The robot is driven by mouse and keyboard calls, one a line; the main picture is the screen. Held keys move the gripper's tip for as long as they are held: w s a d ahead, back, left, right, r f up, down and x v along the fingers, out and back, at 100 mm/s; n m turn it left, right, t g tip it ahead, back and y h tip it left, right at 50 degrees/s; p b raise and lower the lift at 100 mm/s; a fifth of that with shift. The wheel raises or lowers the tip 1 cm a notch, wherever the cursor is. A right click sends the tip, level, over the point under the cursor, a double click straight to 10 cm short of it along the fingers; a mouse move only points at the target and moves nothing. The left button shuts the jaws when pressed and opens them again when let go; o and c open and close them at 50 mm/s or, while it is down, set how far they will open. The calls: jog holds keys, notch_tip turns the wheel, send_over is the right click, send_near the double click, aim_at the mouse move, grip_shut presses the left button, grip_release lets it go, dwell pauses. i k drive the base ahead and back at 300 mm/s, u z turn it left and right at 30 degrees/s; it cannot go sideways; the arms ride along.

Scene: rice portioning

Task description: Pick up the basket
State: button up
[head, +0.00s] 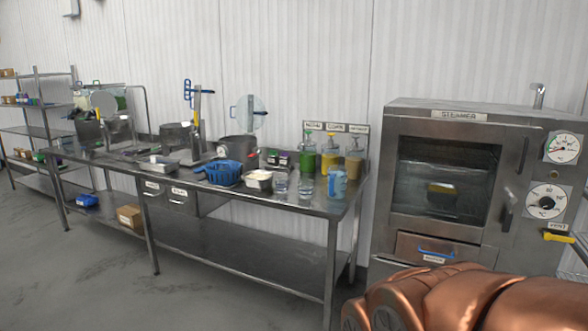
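The blue basket (224,172) is on the steel table (318,206), near the middle of its front edge. A handle sticks out from it to the left. I cannot tell what is inside it. A small metal pan with pale contents (259,180) stands just right of the basket, and a grey pot (239,148) stands behind it. My copper-coloured arm fills the lower right of the head view, well apart from the basket. My gripper itself is not in view.
Clear cups and a blue jug (337,182) stand at the table's right end, with pump bottles (330,153) behind. A steamer (455,185) stands to the right. A blue bin (87,200) and a cardboard box (130,216) sit on the lower shelf. Floor in front is clear.

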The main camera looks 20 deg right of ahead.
aim_at(225, 172)
jog(key=z, duration=0.7)
jog(key=i, duration=2.6)
jog(key=u, duration=1.5)
jog(key=i, duration=0.75)
jog(key=u, duration=0.85)
jog(key=i, duration=0.5)
jog(key=z, duration=0.05)
